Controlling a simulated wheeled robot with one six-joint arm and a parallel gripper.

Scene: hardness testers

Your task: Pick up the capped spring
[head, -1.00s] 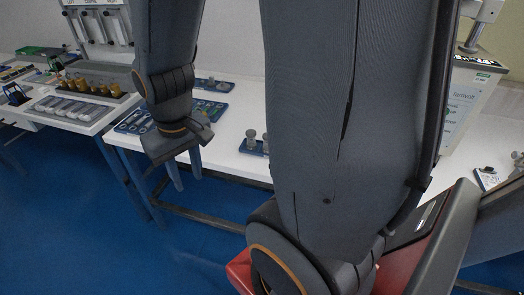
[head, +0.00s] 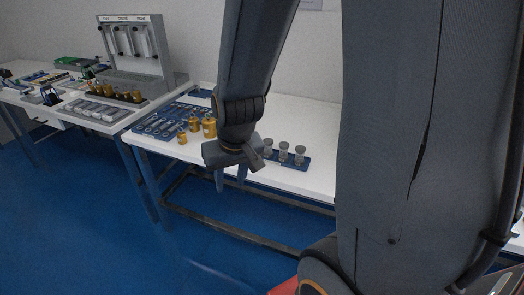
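My gripper (head: 230,184) points down in front of the front edge of the white table (head: 322,122), with its two fingers apart and nothing seen between them. Just right of it, a small blue tray (head: 293,163) holds upright grey pieces with wide round tops, such as the middle one (head: 283,151). They are too small to tell whether one is the capped spring. My wrist partly hides the tray's left end. My gripper is apart from these pieces.
Brass weights (head: 209,127) stand left of my wrist, near a blue tray of small parts (head: 161,125). A further table at left carries a grey rack (head: 134,50) and more brass weights (head: 121,93). My arm hides the table's right part.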

